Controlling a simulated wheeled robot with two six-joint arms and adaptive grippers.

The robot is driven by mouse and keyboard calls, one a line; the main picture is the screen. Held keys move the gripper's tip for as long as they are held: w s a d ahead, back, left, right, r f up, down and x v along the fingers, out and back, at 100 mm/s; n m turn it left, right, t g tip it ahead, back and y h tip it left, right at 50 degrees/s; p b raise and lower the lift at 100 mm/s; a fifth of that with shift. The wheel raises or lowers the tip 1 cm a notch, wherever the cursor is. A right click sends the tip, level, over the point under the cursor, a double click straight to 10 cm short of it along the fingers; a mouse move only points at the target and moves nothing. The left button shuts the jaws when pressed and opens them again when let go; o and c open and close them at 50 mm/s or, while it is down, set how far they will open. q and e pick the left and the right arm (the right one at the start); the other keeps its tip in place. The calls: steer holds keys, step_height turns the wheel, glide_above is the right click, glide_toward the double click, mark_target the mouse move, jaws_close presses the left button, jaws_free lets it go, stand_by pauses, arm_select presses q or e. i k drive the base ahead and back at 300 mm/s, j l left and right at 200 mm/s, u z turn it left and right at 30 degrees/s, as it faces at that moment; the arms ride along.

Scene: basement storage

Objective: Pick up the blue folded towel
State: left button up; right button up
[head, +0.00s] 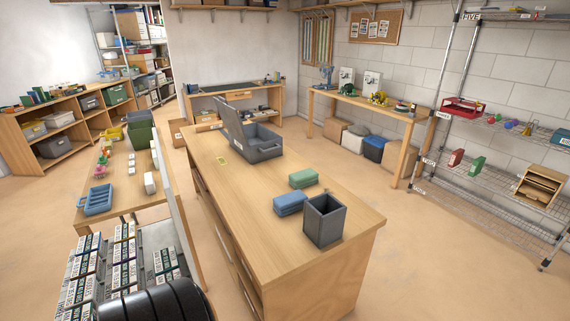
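The blue folded towel (288,204) lies on the wooden top of the long cabinet (235,215) in the middle of the room. It is a flat, layered stack. A green folded towel (303,178) lies just behind it and to the right. An open-topped dark grey bin (324,222) stands close to its front right. Neither of my grippers is in view.
A grey open crate (264,152) with a raised panel stands farther back on the cabinet top. The top's front left is bare. A side table with a blue basket (97,200) is at left. Floor at right is clear, before a wire shelf (485,185).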

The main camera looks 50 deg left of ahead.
mark_target(290, 202)
steer(key=i+u, duration=0.25)
steer(key=u, duration=0.2)
steer(key=i+l+u, duration=0.2)
steer(key=u, duration=0.2)
steer(key=i+l+u, duration=0.2)
steer(key=u, duration=0.25)
steer(key=i+l+u, duration=0.2)
steer(key=u, duration=0.25)
steer(key=i+l+u, duration=0.1)
steer(key=l+u, duration=1.05)
steer(key=u, duration=0.15)
steer(key=i, duration=0.05)
